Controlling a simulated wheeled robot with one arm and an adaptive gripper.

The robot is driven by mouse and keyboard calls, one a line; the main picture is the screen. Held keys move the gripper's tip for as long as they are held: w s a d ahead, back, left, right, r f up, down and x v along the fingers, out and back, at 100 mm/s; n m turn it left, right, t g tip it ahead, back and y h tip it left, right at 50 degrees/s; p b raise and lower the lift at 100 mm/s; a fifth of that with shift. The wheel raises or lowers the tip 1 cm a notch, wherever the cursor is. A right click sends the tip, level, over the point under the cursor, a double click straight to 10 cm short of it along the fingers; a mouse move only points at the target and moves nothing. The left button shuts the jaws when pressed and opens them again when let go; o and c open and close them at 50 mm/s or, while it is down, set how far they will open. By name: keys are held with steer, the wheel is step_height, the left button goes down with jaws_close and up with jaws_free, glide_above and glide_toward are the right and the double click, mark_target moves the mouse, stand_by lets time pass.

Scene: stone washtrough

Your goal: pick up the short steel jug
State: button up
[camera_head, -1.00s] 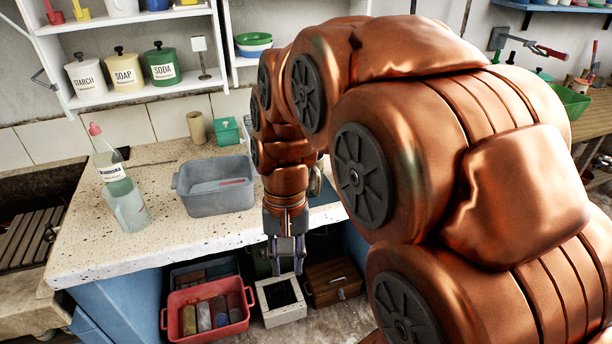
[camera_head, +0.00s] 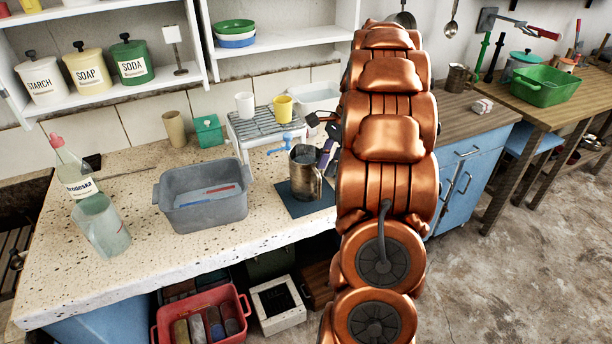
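A steel jug (camera_head: 306,174) stands upright on a dark blue mat (camera_head: 297,206) on the speckled stone counter, just left of my copper arm. A second, brownish metal jug (camera_head: 458,79) stands on the wooden worktop at the back right, right of the arm. I cannot tell from this view which is the shorter. My arm hides most of the space right of the steel jug. Small dark and purplish-grey parts show between that jug and the arm; they may belong to my gripper, but I cannot tell whether they touch the jug. The fingertips are not clearly visible.
A red crate (camera_head: 240,297) sits below the counter edge.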

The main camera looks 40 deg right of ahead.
mark_target(320, 196)
steer(key=shift+m, duration=0.4)
steer(key=shift+d+f+x, duration=0.1)
steer(key=shift+d+x, duration=0.15)
steer(key=shift+x, duration=1.15)
steer(key=shift+d+f+x, duration=0.1)
steer(key=shift+d+x, duration=0.1)
steer(key=shift+x, duration=1.2)
steer(key=shift+d+f+x, duration=0.1)
steer(key=shift+d+x, duration=0.15)
steer(key=shift+x, duration=1.15)
jaws_close()
